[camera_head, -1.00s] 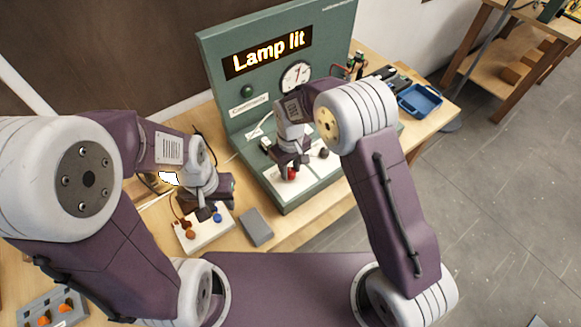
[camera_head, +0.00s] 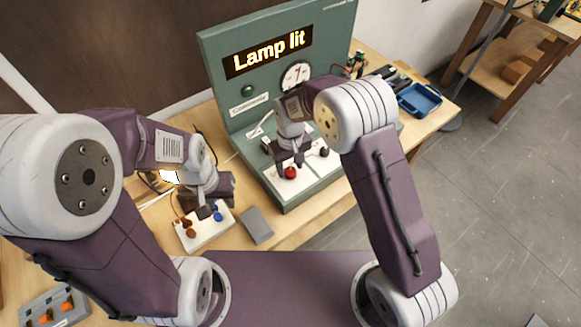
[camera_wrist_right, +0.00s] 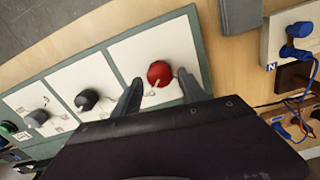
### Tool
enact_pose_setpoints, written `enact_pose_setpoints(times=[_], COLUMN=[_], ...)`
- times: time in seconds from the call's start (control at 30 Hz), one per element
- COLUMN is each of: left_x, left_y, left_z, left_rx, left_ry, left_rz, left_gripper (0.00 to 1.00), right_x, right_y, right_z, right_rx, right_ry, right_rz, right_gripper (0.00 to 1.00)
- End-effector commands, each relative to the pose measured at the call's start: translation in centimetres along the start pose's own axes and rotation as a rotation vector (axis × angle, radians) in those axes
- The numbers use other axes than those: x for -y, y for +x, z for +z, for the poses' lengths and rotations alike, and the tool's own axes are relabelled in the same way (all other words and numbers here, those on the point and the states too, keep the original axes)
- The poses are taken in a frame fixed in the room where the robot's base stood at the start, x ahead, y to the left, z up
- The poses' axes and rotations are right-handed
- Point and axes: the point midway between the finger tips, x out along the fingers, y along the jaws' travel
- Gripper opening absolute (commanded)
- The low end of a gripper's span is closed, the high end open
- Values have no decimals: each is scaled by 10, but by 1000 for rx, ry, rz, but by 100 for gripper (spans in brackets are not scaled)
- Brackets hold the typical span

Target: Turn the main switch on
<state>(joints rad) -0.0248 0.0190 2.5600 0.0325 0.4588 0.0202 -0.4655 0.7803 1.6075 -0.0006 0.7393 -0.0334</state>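The green test panel (camera_head: 222,100) stands on the bench, and its display (camera_head: 268,52) reads "Lamp lit". A red knob (camera_head: 290,173) sits on a white plate at the panel's base. It also shows in the right wrist view (camera_wrist_right: 159,73). My right gripper (camera_head: 288,160) is just above and behind it. In the wrist view its fingers (camera_wrist_right: 160,92) are spread apart, with the red knob seen between their tips and nothing held. My left gripper (camera_head: 209,211) is at a white terminal block (camera_head: 210,240); its finger gap is unclear.
Dark knobs (camera_wrist_right: 87,100) sit on plates beside the red one. The terminal block has blue and orange posts and wires. A grey block (camera_head: 257,226) lies between it and the panel. A blue tray (camera_head: 420,99) is at the right. A dial (camera_head: 296,75) is on the panel.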

Motion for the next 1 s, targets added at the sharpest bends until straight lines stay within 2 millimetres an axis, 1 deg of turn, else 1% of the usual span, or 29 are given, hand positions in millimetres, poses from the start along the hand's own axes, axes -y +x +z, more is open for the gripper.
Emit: enact_pose_setpoints(times=[0.27,0.33,0.43,0.6,0.7,0.83,1.0], left_x=[0,0,0,0,0,0,0], left_y=[0,1,5,12,13,14,14], left_z=[0,0,0,1,1,2,1], left_rx=[0,0,0,0,0,0,0], left_ry=[0,0,0,0,0,0,0], left_rz=[0,0,0,0,0,0,0], left_gripper=[36,36,36,36,36,36,36], right_x=[0,0,0,0,0,0,0], right_y=[2,0,-15,-54,-72,-86,-89], right_z=[3,3,2,1,1,1,2], right_rx=[10,9,5,3,4,7,9], right_ry=[-1,-1,-1,-1,-1,-1,-1], right_rz=[-1,-1,0,0,0,0,0], right_gripper=[55,55,55,55,55,55,55])
